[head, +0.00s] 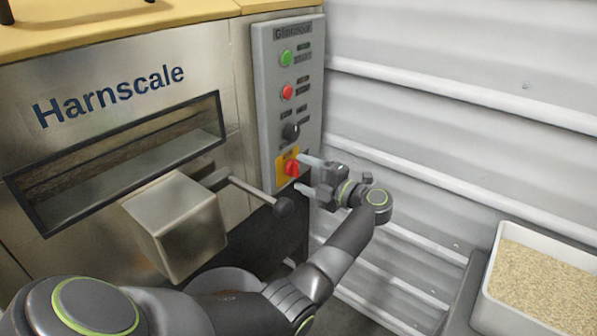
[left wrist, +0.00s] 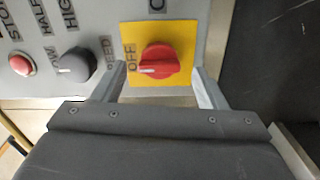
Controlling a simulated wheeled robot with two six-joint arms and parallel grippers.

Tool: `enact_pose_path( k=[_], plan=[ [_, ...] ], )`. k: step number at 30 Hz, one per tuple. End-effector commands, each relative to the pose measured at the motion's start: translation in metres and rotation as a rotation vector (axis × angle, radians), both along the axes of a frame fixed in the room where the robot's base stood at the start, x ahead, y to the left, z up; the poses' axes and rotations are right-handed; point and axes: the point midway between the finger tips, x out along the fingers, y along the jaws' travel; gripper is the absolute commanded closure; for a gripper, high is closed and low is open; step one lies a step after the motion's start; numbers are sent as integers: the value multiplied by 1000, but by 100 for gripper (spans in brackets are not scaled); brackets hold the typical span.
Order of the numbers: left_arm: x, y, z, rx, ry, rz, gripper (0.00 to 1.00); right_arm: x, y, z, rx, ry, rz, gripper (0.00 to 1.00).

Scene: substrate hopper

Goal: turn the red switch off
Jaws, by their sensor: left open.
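The red switch (head: 292,168) is a rotary knob on a yellow plate (head: 281,174), low on the grey control panel (head: 265,95). In the left wrist view the red switch (left wrist: 160,61) lies with its grip level across the picture, and its white mark points left toward the OFF label (left wrist: 131,55). My left gripper (head: 307,174) is open just in front of the plate. In the left wrist view its fingers (left wrist: 160,78) stand on either side of the red switch, with gaps between them and it. My right gripper is out of view.
Above the switch are a black speed knob (head: 290,132), a red button (head: 287,92) and a green button (head: 286,58). A lever handle (head: 250,193) sticks out left of my gripper. A white tub of grain (head: 490,297) stands at right, before a ribbed wall.

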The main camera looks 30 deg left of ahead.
Motion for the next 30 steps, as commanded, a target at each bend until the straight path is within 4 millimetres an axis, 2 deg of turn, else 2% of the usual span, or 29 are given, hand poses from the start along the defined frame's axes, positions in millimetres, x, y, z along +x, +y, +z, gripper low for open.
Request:
enact_pose_path(
  k=[1,9,15,21,30],
  plan=[
    [0,-14,0,-3,0,-4,34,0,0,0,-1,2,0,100],
    [-6,-81,-1,-4,1,-4,34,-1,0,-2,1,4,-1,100],
    [-9,-122,-1,-2,1,-3,34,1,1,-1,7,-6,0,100],
    [-11,-143,0,0,0,-1,34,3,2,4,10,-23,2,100],
    [-12,-148,0,-1,0,1,34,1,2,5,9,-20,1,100]
  ],
)
